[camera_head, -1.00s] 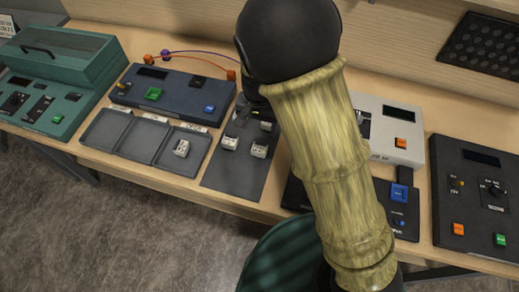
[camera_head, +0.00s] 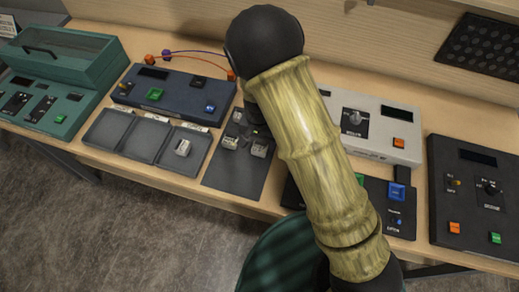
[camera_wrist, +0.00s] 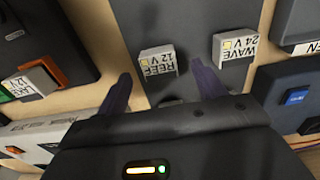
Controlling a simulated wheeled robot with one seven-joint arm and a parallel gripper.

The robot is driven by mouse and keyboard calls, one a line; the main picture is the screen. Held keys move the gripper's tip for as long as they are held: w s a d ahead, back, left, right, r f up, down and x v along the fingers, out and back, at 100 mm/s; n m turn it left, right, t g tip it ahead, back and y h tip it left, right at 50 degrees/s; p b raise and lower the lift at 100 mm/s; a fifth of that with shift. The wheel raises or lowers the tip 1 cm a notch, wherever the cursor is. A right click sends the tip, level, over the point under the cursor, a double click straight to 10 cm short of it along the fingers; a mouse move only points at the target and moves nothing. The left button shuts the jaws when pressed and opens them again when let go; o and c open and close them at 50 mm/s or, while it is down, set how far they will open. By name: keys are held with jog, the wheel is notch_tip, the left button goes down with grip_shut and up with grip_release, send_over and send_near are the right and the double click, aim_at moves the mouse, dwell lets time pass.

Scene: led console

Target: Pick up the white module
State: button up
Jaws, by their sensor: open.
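Several small white modules stand in this scene, and I cannot tell which one the task names. In the wrist view, a white module labelled REEF 12 V (camera_wrist: 158,62) lies just beyond and between my gripper's (camera_wrist: 163,82) spread, empty fingers. A second one, labelled WAVE 24 V (camera_wrist: 234,46), is beside it to the right. In the head view, two white modules (camera_head: 230,142) (camera_head: 259,149) stand on the dark grey mat (camera_head: 232,181). Another (camera_head: 182,147) sits in the right compartment of the tray (camera_head: 149,138). My arm mostly hides my gripper there.
A dark blue console (camera_head: 178,93) is behind the tray. A green case (camera_head: 60,58) is at far left. A light grey console (camera_head: 378,125) and black consoles (camera_head: 480,190) are on the right. A green chair (camera_head: 275,262) is at the table's front edge.

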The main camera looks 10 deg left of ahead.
aim_at(260, 147)
jog(key=shift+d+f+p, duration=0.1)
jog(key=shift+f+p, duration=0.55)
jog(key=shift+f, duration=1.5)
jog(key=c, duration=1.1)
